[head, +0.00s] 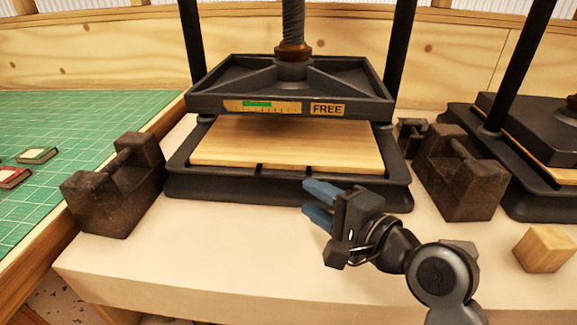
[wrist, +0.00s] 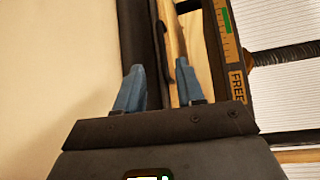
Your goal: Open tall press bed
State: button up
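The press in the middle of the head view has a black upper plate (head: 290,82) on a vertical screw, with a scale and a label reading FREE. Below it lies a black bed (head: 285,188) with a pale wooden board (head: 290,145) on it. A gap shows between plate and board. My gripper (head: 312,203) is at the bed's front edge, right of its middle, with its blue fingers apart and nothing seen between them. In the wrist view the fingers (wrist: 157,85) are spread, with the bed edge and board (wrist: 172,50) beyond them. Whether they touch the bed I cannot tell.
Dark iron weights stand left (head: 115,185) and right (head: 460,172) of the press. A second press (head: 530,130) is at the right. A wooden block (head: 545,248) lies at front right. A green cutting mat (head: 70,130) with small books is at left.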

aim_at(284, 179)
jog(key=shift+w+a, duration=0.35)
jog(key=shift+w, duration=0.25)
jog(key=shift+x, duration=3.45)
grip_shut()
